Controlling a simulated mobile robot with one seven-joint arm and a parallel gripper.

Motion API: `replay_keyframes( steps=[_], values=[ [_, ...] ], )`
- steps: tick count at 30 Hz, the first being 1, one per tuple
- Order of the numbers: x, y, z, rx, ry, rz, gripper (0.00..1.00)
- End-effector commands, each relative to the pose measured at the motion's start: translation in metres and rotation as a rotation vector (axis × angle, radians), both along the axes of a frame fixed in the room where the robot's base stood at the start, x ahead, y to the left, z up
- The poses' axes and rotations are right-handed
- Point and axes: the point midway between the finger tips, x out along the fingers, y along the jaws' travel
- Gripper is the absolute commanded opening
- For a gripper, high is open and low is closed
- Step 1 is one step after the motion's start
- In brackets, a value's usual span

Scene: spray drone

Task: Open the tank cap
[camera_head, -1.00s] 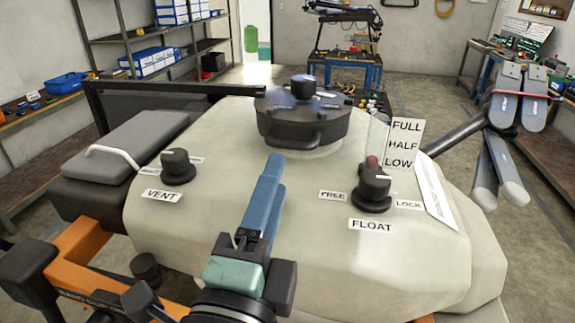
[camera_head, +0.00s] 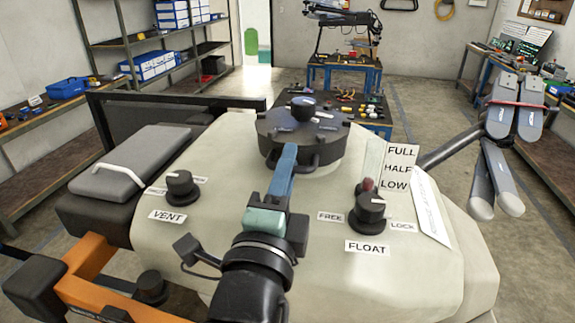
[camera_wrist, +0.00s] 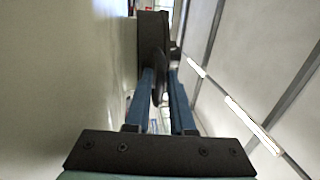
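The tank cap (camera_head: 300,132) is a dark round lid with a knob on top and a loop handle (camera_head: 327,165) at its front. It sits flat on the pale tank (camera_head: 330,215). My gripper (camera_head: 288,150) reaches the cap's front from below in the picture, its blue fingertips overlapping the handle. In the wrist view, the two fingers (camera_wrist: 161,75) stand apart, on either side of a dark part of the handle (camera_wrist: 159,86). I see no clear grip on it. The cap's edge (camera_wrist: 153,38) is just beyond the tips. The fingers hide part of the handle.
The VENT knob (camera_head: 182,188) is left of my arm and the FLOAT knob (camera_head: 368,213) is right, beside the clear level gauge (camera_head: 374,160). A black frame bar (camera_head: 180,101) runs behind the tank's left side. Folded grey rotor arms (camera_head: 497,180) stand at the right.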

Motion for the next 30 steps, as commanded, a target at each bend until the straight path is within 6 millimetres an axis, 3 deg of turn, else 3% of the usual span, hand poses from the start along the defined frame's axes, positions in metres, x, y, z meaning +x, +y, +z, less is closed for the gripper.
replay_keyframes(
  steps=[1, 3, 30],
  values=[
    [-0.0001, 0.0001, -0.0001, 0.0, 0.0, 0.0, 0.11],
    [-0.0002, 0.0001, -0.0001, 0.0, 0.0, 0.0, 0.0],
    [-0.0002, 0.0005, 0.0001, 0.0, 0.0, 0.001, 0.0]
  ],
)
